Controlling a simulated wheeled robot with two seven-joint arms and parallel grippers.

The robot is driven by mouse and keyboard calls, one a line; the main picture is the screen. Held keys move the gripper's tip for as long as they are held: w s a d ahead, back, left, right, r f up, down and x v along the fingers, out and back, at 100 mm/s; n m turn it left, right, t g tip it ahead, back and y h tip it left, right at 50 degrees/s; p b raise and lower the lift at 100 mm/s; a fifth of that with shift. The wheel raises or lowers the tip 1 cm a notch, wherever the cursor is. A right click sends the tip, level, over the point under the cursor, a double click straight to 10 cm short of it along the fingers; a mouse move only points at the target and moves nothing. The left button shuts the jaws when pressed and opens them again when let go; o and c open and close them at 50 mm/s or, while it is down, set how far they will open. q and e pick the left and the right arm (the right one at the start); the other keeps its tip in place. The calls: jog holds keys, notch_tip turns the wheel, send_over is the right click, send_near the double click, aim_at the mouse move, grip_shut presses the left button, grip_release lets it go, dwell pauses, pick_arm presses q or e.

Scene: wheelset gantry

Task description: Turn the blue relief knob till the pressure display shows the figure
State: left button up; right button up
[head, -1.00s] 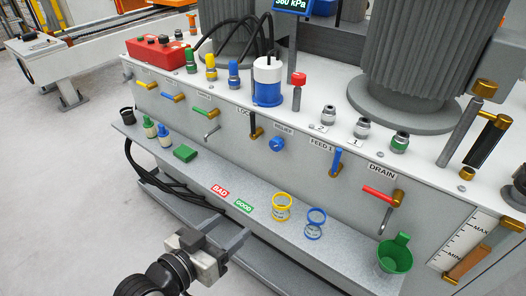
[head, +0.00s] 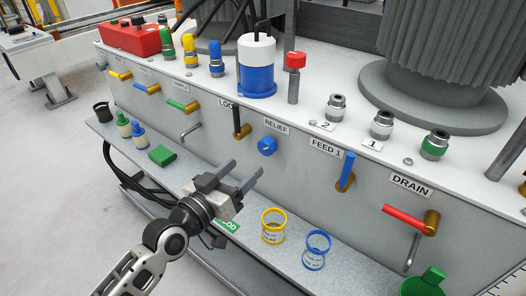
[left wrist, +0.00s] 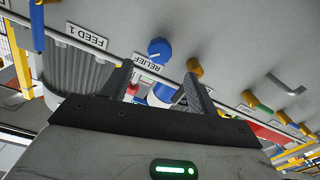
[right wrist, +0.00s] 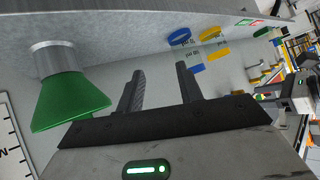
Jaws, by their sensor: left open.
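The blue relief knob (head: 267,146) sits on the front panel under the RELIEF label (head: 276,127). It also shows in the left wrist view (left wrist: 159,50), beyond and between my fingertips. My left gripper (head: 247,169) is open and empty, just below and in front of the knob, apart from it. My right gripper (right wrist: 160,68) is out of the head view; in its own wrist view its fingers are apart with nothing between them. The pressure display is outside the current views.
The LOCK handle (head: 240,130) is left of the knob and the blue FEED 1 lever (head: 346,172) right of it. The red DRAIN lever (head: 404,217) is further right.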

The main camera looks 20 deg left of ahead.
aim_at(264, 150)
pick_arm(q)
jog(key=b+x, duration=0.1)
jog(key=x, duration=0.7)
jog(key=shift+w+d, duration=0.1)
jog(key=shift+w, duration=0.1)
pick_arm(e)
jog(key=shift+a+f+g, duration=0.2)
jog(key=shift+f+g, duration=0.1)
jog(key=shift+f, duration=0.6)
jog(key=shift+w, duration=0.1)
pick_arm(q)
jog(key=c, duration=1)
jog(key=shift+n+p, duration=0.4)
jog(key=shift+p, duration=0.2)
jog(key=shift+f, duration=0.1)
jog(key=o, duration=1)
pick_arm(e)
jog(key=shift+d+r, duration=0.25)
jog(key=shift+r, duration=0.55)
